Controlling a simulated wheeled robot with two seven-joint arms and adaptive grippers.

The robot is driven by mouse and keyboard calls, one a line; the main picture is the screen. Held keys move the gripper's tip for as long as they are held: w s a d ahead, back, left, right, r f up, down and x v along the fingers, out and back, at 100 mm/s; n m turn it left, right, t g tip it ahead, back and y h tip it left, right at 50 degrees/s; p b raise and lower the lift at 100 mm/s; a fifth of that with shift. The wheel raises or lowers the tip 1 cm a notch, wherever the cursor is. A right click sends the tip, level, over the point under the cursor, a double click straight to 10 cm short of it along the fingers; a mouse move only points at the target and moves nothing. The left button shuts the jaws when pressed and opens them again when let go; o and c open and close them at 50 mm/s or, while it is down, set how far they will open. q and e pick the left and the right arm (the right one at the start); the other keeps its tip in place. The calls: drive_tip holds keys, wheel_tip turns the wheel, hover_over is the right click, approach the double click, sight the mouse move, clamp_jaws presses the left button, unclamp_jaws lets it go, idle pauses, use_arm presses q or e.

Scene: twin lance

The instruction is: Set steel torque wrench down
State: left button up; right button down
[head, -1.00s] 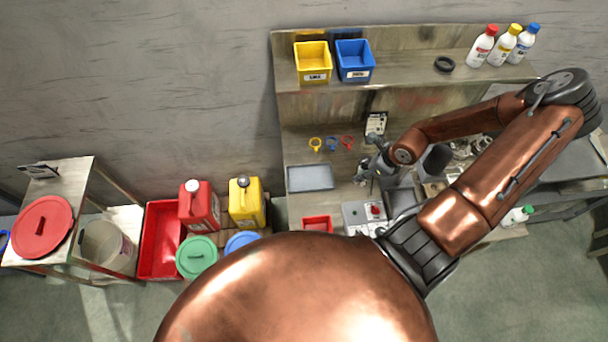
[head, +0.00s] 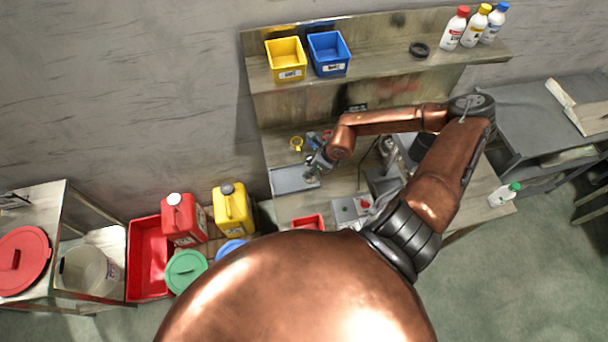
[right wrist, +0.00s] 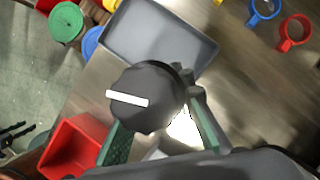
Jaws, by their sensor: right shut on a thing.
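My right gripper (head: 316,168) is at the right part of the grey tray (head: 284,181) on the workbench in the head view. In the right wrist view it (right wrist: 160,135) is shut on a dark, round-ended thing with a white bar across its end, which I take to be the steel torque wrench (right wrist: 145,98). Its end faces the camera and the rest of it is mostly hidden. The grey tray (right wrist: 150,40) lies just beyond it and looks empty where it shows. Whether the wrench touches the tray I cannot tell. My left gripper is not in view.
A small red bin (head: 308,222) stands in front of the tray. Blue (right wrist: 263,10) and red (right wrist: 293,32) ring-shaped holders are at the upper right in the wrist view. Yellow (head: 287,60) and blue (head: 329,54) bins and several bottles stand on the shelf above.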

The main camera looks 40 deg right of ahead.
sight(314, 178)
drive_tip(key=w+f, duration=0.1)
drive_tip(key=w+a+f, duration=0.1)
drive_tip(key=f, duration=0.1)
drive_tip(key=shift+w+a+p, duration=0.15)
drive_tip(key=shift+p, duration=0.15)
wheel_tip(314, 178, down, 3)
drive_tip(key=shift+w+f+p, duration=0.1)
drive_tip(key=shift+p, duration=0.65)
drive_tip(key=c, duration=1.7)
unclamp_jaws()
drive_tip(key=shift+f, duration=0.15)
drive_tip(key=shift+o, duration=0.2)
drive_tip(key=shift+r, duration=0.2)
drive_tip(key=b+v, duration=0.2)
drive_tip(key=v, duration=1)
drive_tip(key=shift+f, duration=0.1)
